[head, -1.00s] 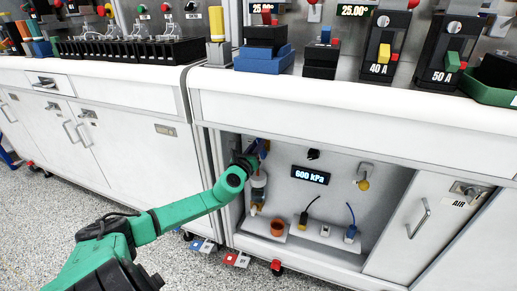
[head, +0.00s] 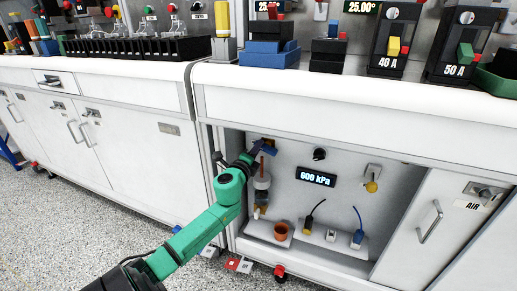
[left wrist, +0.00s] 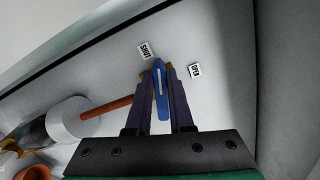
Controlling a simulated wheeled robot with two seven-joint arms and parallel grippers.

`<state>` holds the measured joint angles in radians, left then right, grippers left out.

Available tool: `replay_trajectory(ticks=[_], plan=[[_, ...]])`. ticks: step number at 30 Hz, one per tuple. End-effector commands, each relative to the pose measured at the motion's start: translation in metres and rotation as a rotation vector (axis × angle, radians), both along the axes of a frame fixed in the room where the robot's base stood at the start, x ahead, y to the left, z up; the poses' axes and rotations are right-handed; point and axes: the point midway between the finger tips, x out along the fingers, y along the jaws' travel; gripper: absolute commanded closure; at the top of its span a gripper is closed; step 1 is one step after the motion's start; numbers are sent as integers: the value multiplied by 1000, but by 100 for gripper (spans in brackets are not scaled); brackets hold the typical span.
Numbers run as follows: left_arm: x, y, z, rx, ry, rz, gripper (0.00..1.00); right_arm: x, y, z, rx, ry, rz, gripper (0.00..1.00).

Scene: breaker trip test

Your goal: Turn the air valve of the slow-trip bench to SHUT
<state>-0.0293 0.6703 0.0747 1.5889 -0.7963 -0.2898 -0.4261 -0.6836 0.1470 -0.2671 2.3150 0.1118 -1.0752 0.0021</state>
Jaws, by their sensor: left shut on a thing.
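The air valve's blue handle (head: 270,152) is at the upper left inside the open bay under the bench. My left gripper (head: 257,150) is at it, and in the left wrist view its dark jaws (left wrist: 162,85) are shut on the blue handle (left wrist: 160,95), one on each side. The handle's tip lies below and between the SHUT label (left wrist: 146,51) and the OPEN label (left wrist: 195,70), a little nearer SHUT. The valve body is mostly hidden behind the jaws. The pressure display (head: 316,176) reads 600 kPa. My right gripper is not in view.
An orange pipe (left wrist: 108,107) runs close beside the jaws to a white cylinder (left wrist: 72,120). An orange cup (head: 282,230) and small plugs stand low in the bay. A sliding door marked AIR (head: 430,225) covers the right side. The bench top overhangs above.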

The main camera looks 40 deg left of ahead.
Motion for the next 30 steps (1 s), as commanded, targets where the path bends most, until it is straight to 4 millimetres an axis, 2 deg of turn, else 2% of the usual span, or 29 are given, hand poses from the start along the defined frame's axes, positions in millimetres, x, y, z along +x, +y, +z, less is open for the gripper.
replay_trajectory(ticks=[12,30], plan=[[-1,2,-7,-255,-88,2,100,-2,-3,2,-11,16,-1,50],[0,1,-8,-318,-109,1,100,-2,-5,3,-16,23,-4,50]])
